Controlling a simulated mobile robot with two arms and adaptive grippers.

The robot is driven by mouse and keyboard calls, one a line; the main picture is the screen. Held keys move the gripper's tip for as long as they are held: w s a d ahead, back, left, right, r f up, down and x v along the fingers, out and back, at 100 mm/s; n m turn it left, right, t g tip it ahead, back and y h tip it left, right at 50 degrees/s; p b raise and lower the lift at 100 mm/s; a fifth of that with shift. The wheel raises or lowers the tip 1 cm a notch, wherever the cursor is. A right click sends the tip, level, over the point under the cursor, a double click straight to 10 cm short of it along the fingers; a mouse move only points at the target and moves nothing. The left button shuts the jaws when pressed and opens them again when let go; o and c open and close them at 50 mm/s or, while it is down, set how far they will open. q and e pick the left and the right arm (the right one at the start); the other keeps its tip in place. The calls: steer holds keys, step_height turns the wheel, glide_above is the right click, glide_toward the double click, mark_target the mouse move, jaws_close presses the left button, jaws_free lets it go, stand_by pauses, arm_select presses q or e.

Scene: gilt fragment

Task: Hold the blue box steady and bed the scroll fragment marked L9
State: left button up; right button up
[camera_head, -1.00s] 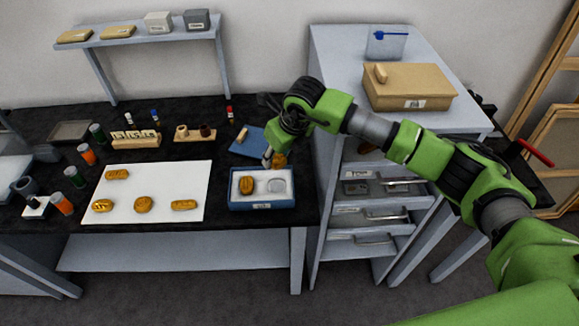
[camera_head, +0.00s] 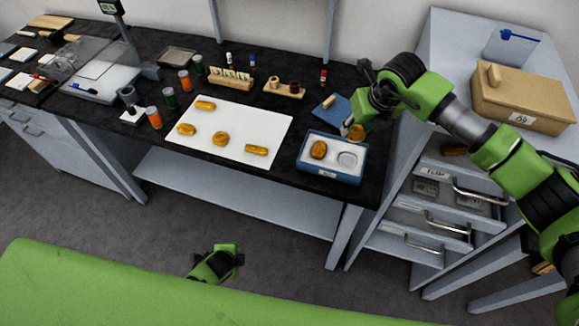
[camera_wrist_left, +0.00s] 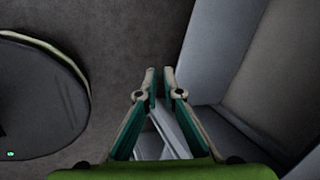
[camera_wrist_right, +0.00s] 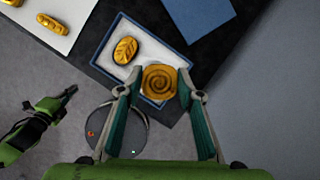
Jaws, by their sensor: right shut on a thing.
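My right gripper (camera_wrist_right: 159,80) is shut on a round gold fragment with a spiral, the scroll fragment (camera_wrist_right: 159,82). In the head view the right gripper (camera_head: 352,128) holds it above the back right edge of the blue box (camera_head: 330,175). An oval gold leaf fragment (camera_wrist_right: 125,50) lies in the left recess of the box's pale insert. The round right recess (camera_head: 347,159) is empty. No L9 mark is legible. My left gripper (camera_wrist_left: 161,82) is empty, its fingers slightly apart; it hangs low, away from the table and box, in the head view (camera_head: 238,258).
A white sheet (camera_head: 236,116) with several gold fragments lies left of the box. A blue pad (camera_head: 332,107) lies behind it. A drawer cabinet (camera_head: 425,215) stands at the right, with a tan box (camera_head: 515,97) on top. Jars and a brush block line the back.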

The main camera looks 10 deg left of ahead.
arm_select(q)
steer(key=w+d+r+m+t, duration=0.2)
steer(key=w+r+m, duration=0.3)
steer(key=r, duration=0.4)
steer(key=w+d+r+m+t, duration=0.2)
steer(key=w+r+m, duration=0.3)
steer(key=r, duration=0.5)
steer(key=w+d+r+m+t, duration=0.2)
steer(key=w+d+r+m, duration=0.2)
steer(key=r, duration=0.5)
steer(key=shift+w+d+r+m, duration=0.1)
steer(key=shift+w+m, duration=0.2)
steer(key=shift+m, duration=0.25)
steer(key=shift+w+d+r+m, duration=0.1)
steer(key=shift+w+m, duration=0.2)
steer(key=shift+m, duration=0.25)
steer(key=d+r+m+t+h, duration=0.3)
steer(key=d+r+m, duration=0.25)
steer(key=d, duration=0.25)
steer(key=shift+g, duration=0.3)
steer(key=x, duration=1.1)
steer(key=shift+w+a+f, duration=0.2)
steer(key=shift+w+f, duration=0.05)
steer(key=shift+f, duration=0.05)
jaws_close()
